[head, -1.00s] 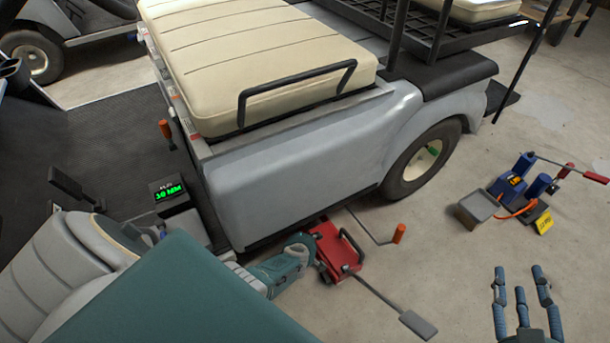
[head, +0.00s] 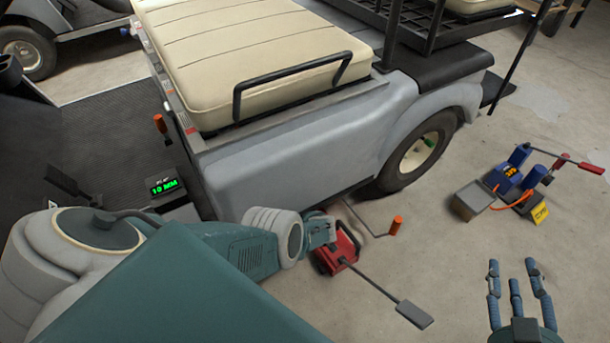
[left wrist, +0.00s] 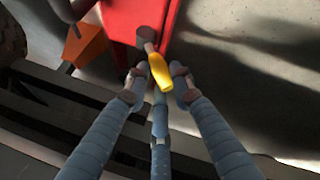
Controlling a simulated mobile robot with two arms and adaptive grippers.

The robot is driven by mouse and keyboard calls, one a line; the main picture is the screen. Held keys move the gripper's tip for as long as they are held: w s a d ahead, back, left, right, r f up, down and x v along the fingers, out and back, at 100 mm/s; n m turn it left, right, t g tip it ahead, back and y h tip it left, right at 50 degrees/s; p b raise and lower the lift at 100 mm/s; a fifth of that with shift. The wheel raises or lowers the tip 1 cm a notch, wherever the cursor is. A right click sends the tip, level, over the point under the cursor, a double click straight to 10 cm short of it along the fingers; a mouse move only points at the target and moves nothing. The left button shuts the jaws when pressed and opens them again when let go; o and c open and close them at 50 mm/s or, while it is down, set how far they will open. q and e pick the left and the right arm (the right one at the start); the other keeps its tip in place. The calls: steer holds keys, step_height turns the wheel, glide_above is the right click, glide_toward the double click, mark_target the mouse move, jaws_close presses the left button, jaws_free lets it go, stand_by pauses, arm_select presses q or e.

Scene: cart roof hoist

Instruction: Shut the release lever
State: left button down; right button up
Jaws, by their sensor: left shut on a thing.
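The release lever (left wrist: 160,72) is a short yellow handle on a grey pivot at the side of the red jack (left wrist: 128,18). My left gripper (left wrist: 158,85) is shut on the yellow handle, its fingertips close around it. In the head view the red jack (head: 338,252) sits on the floor by the cart's lower edge, with my left wrist against its near left side. The lever and left fingertips are hidden there. My right gripper (head: 518,285) is open and empty, fingers spread, above the floor at lower right.
The grey cart (head: 290,150) with a cream seat stands over the jack. A long pedal bar (head: 414,314) and an orange-handled crank (head: 396,225) stick out from it. A blue jack (head: 515,175) stands at right. A green readout (head: 163,186) seems to say 10 MM.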

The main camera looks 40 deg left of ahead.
arm_select(q)
steer(key=shift+s+f, duration=0.1)
steer(key=shift+s, duration=0.1)
arm_select(e)
steer(key=shift+w+r, duration=0.15)
steer(key=shift+r, duration=0.3)
arm_select(q)
steer(key=c, duration=1.6)
jaws_free()
steer(key=shift+w, duration=0.1)
arm_select(e)
steer(key=shift+r, duration=0.1)
